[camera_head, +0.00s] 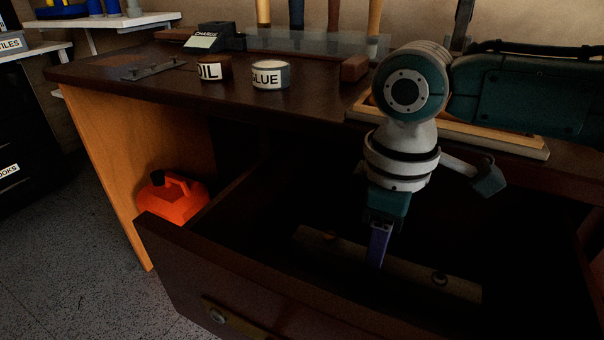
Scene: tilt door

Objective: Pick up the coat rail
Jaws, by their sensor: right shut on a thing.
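The coat rail (420,279) is a long flat board with round knobs, lying inside the open dark drawer (250,288). My right arm comes in from the right and reaches down into the drawer. My right gripper (376,262) is shut on the coat rail near its middle. The fingers cover part of the board, and the deep shade in the drawer hides whether the rail touches the bottom. My left gripper is not in view.
The drawer's front and side walls surround the rail. Above is the dark workbench (130,82) with an oil tin (213,71), a glue tin (270,76) and a charger (212,38). An orange can (172,202) stands left of the drawer.

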